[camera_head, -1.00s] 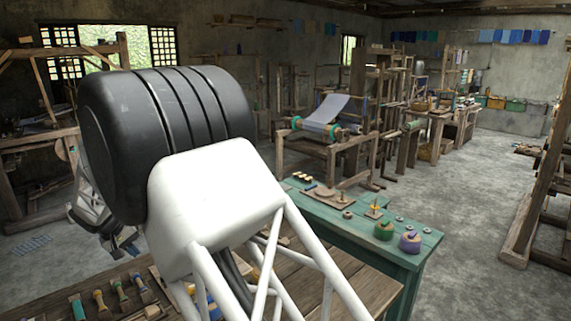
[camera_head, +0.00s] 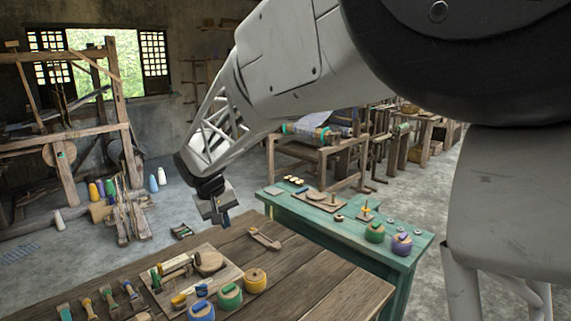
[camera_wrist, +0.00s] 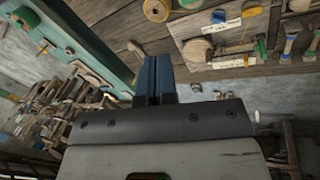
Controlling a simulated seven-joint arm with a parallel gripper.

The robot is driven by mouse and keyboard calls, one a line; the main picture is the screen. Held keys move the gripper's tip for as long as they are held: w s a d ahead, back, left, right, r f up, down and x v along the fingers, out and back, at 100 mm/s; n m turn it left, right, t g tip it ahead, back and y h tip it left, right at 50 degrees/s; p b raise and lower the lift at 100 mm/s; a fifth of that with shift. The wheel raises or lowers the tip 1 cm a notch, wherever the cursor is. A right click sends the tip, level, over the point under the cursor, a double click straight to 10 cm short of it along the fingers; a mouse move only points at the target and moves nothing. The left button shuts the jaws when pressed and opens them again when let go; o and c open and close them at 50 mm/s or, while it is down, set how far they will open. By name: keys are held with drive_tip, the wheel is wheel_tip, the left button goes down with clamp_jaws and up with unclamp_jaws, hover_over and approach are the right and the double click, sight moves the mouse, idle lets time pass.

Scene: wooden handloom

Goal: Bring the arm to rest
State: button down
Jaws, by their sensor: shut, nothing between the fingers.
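My gripper (camera_head: 222,217) hangs at the end of my arm above the far edge of the brown wooden table (camera_head: 328,284). Its fingers point down in the head view. In the wrist view my gripper (camera_wrist: 154,62) shows two dark blue fingers side by side, shut with nothing held between them. The fingertips appear apart from the table and its tools. My arm reaches across the upper middle of the head view and hides part of the room behind it.
On the brown table are a board (camera_head: 228,272) with spools, yellow (camera_head: 255,281), green and blue round pots, and several handled tools. A green bench (camera_head: 310,222) with purple and green pots stands beyond. Wooden looms stand behind. Bare tabletop lies at the right.

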drive_tip(key=s+d+r+m+y, duration=0.1)
drive_tip(key=s+d+r, duration=0.1)
drive_tip(key=s+d, duration=0.7)
drive_tip(key=s+d+r+m, duration=0.25)
drive_tip(key=s+d, duration=0.35)
drive_tip(key=d, duration=0.8)
drive_tip(key=s+d+f+m, duration=0.1)
drive_tip(key=s+d+f, duration=0.1)
drive_tip(key=s+d, duration=0.3)
drive_tip(key=s+d+f+m+y, duration=0.1)
drive_tip(key=s+d, duration=0.5)
drive_tip(key=s, duration=0.8)
drive_tip(key=shift+s+d+f+t, duration=0.2)
drive_tip(key=shift+d+f+t, duration=0.1)
drive_tip(key=shift+f, duration=0.4)
